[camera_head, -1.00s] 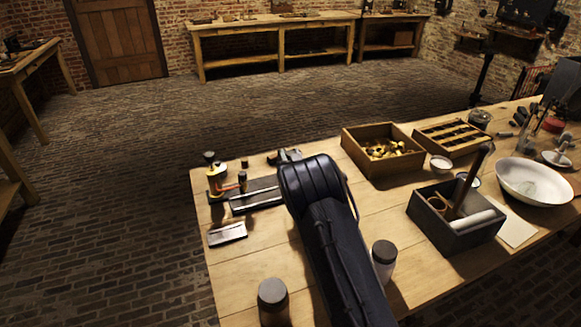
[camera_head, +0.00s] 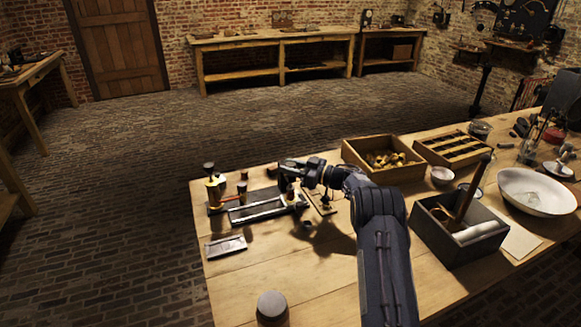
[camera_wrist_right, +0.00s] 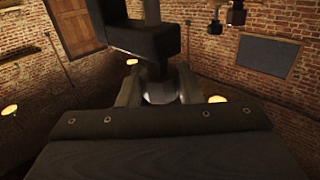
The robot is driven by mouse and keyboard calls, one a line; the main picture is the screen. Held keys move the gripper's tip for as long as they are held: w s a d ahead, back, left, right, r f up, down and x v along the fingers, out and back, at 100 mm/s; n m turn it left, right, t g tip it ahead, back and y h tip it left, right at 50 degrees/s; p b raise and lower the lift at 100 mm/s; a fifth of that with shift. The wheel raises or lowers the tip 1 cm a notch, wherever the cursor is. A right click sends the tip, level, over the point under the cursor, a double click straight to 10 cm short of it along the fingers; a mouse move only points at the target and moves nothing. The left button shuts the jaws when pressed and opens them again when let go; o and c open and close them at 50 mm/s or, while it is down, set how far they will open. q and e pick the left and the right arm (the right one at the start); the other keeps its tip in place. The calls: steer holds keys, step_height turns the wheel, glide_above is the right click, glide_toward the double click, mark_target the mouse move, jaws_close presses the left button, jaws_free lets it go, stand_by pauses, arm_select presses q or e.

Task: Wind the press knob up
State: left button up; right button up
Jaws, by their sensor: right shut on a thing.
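The press stands near the back left of the bench in the head view, with a dark base (camera_head: 262,211). My right gripper (camera_head: 287,165) comes to its right end from the right, with the forearm lying across the bench. In the right wrist view, the two fingers (camera_wrist_right: 160,88) close on a pale, rounded piece (camera_wrist_right: 160,92), which I take for the press knob. A dark block (camera_wrist_right: 145,38) of the press stands just beyond it. The fingers hide much of the knob, and its height on the screw cannot be told. My left gripper is out of view.
Small bottles (camera_head: 213,188) stand left of the press, with a flat metal plate (camera_head: 226,246) in front. A lidded jar (camera_head: 272,308) stands at the near edge. A wooden box (camera_head: 386,153) and a dark box (camera_head: 455,248) lie right of my arm.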

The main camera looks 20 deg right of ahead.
steer(key=shift+n+g+y+b, duration=0.4)
steer(key=shift+n+g+y, duration=0.4)
steer(key=shift+g+y, duration=0.1)
steer(key=shift+r+n+g+y, duration=0.2)
steer(key=shift+n+g+y, duration=0.3)
steer(key=shift+g, duration=0.1)
steer(key=o, duration=1)
steer(key=shift+a, duration=0.1)
steer(key=shift+f, duration=0.1)
steer(key=shift+s+d+b, duration=0.1)
steer(key=shift+d+b, duration=0.15)
steer(key=shift+b, duration=0.05)
steer(key=v, duration=0.7)
steer(key=shift+s+d+b, duration=0.1)
steer(key=shift+b, duration=0.3)
